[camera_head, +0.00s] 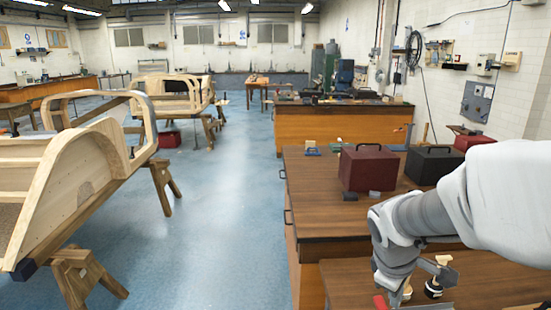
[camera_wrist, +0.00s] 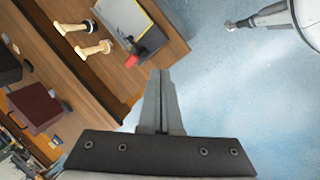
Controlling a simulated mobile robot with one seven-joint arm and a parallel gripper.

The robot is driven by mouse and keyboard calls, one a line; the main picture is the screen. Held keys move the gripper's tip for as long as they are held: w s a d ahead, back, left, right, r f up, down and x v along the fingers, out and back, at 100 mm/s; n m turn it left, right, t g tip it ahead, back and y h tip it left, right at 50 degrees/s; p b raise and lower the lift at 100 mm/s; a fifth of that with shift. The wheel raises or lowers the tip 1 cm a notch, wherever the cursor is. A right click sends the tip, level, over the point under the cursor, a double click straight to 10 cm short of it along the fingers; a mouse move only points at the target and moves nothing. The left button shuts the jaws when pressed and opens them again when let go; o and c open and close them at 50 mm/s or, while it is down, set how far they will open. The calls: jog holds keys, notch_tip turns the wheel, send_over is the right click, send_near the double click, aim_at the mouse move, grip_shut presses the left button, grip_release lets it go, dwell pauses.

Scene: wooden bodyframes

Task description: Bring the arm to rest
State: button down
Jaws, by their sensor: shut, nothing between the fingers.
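My gripper (camera_wrist: 160,78) shows in the wrist view, with its two grey fingers closed together and nothing between them. Its tips appear over the edge of the wooden bench (camera_wrist: 178,45), with blue floor beside them; how high they are I cannot tell. In the head view my arm comes in from the right and bends down over the near bench (camera_head: 480,285); the fingers cannot be made out there.
Two pale wooden-handled pieces (camera_wrist: 72,26) (camera_wrist: 93,48) and a red object (camera_wrist: 132,61) are on the bench near my gripper. A maroon box (camera_head: 367,168) and a black box (camera_head: 433,165) stand behind. Wooden bodyframes (camera_head: 60,190) stand left; the blue floor (camera_head: 225,220) between is clear.

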jog(key=s+a+r+m+t+y+b, duration=0.1)
jog(key=s+a+r+m, duration=0.1)
jog(key=s+a+m, duration=0.2)
jog(key=s+a+r+m+t+y+b, duration=0.2)
jog(key=s+a+r+m, duration=0.1)
jog(key=s, duration=0.6)
jog(key=shift+s+a+r+m, duration=0.3)
jog(key=shift+a+m, duration=0.6)
jog(key=shift+a, duration=0.35)
